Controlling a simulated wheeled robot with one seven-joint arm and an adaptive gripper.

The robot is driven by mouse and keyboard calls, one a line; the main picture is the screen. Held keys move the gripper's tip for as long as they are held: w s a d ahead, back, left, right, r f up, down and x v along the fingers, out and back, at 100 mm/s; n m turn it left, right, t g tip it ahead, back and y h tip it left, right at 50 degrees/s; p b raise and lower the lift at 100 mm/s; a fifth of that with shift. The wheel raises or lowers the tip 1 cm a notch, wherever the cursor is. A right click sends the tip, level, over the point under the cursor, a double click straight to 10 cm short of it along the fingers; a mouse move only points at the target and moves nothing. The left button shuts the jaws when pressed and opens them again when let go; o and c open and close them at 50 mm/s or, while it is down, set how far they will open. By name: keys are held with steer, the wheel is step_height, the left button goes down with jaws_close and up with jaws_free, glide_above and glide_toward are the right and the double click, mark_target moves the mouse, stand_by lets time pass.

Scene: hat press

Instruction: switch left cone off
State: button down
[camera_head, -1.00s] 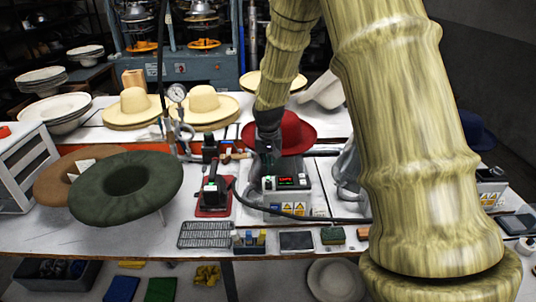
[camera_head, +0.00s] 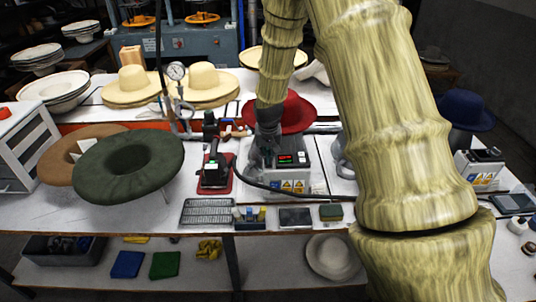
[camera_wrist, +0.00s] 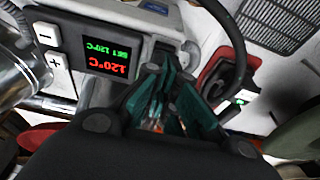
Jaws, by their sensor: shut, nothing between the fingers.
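The left cone's control box (camera_head: 290,184) stands on the table in front of the red hat (camera_head: 292,110), with a lit red and green display (camera_head: 291,158). In the wrist view the display (camera_wrist: 105,57) reads 120°C over a set value of 120°C, beside minus and plus buttons (camera_wrist: 51,52). My gripper (camera_wrist: 160,75) is shut and empty, its teal fingers close over the box beside the display. The fingers hide part of the panel; I cannot tell whether they touch it, nor the switch's position. The cone itself is mostly hidden.
A black device on a red base (camera_head: 214,170) stands just left of the box, and a dark cable (camera_head: 262,188) runs around it. A green hat (camera_head: 110,185) lies farther left. A second box (camera_head: 480,172) and blue hat (camera_head: 466,108) are at right.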

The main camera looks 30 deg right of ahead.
steer(key=shift+s+a+f+b, duration=0.1)
steer(key=shift+s+f+b, duration=0.15)
steer(key=shift+f, duration=0.2)
steer(key=shift+r, duration=0.1)
steer(key=shift+w, duration=0.15)
steer(key=shift+w+d, duration=0.35)
steer(key=shift+w, duration=0.1)
steer(key=shift+r, duration=0.1)
